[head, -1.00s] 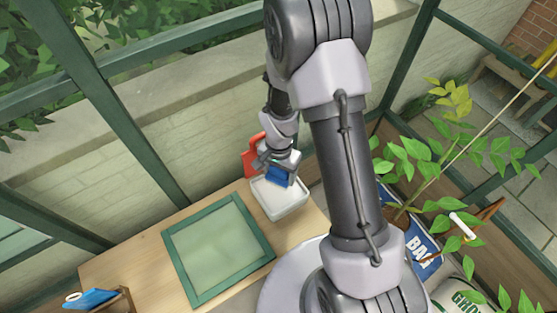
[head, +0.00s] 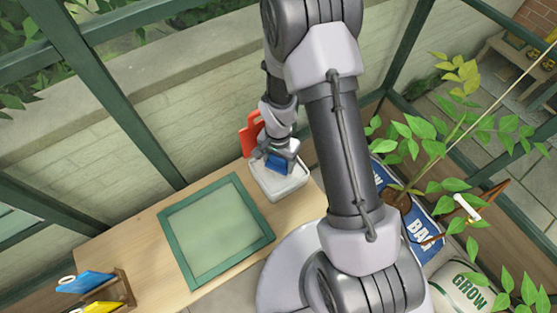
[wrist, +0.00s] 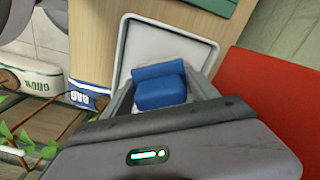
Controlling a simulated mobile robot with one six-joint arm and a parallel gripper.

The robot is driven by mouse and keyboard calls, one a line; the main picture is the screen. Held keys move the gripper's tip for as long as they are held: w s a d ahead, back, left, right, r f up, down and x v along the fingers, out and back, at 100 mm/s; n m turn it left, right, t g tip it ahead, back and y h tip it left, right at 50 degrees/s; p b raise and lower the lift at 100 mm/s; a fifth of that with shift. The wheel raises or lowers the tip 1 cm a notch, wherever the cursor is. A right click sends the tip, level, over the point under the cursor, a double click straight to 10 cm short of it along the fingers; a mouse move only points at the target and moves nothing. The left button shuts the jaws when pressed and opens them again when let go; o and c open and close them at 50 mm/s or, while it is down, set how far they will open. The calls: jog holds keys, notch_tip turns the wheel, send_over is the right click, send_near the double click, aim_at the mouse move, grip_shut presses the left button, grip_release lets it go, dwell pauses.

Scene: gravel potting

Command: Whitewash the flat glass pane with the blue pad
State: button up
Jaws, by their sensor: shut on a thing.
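The flat glass pane (head: 215,232) lies in a green frame on the wooden bench, looking pale green and clear. A white tray (head: 287,191) stands just right of the pane. My gripper (head: 279,164) is over the tray and shut on the blue pad (head: 278,165). In the wrist view the blue pad (wrist: 161,85) sits between the two fingers, in front of the white tray (wrist: 150,45). Whether the pad touches the tray's contents cannot be told.
A red object (head: 252,133) stands behind the tray. A wooden rack (head: 113,288) with a blue item (head: 86,282) and a yellow item (head: 103,307) is at the bench's left front. A leafy potted plant (head: 445,187) and bags (head: 466,291) are at the right.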

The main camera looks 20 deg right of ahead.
jog(key=shift+o, duration=0.2)
jog(key=shift+f+b, duration=0.6)
jog(key=shift+b, duration=0.05)
dwell(1.4)
jog(key=shift+r, duration=0.1)
jog(key=shift+c, duration=0.2)
notch_tip(320, 180, up, 7)
jog(key=p, duration=0.5)
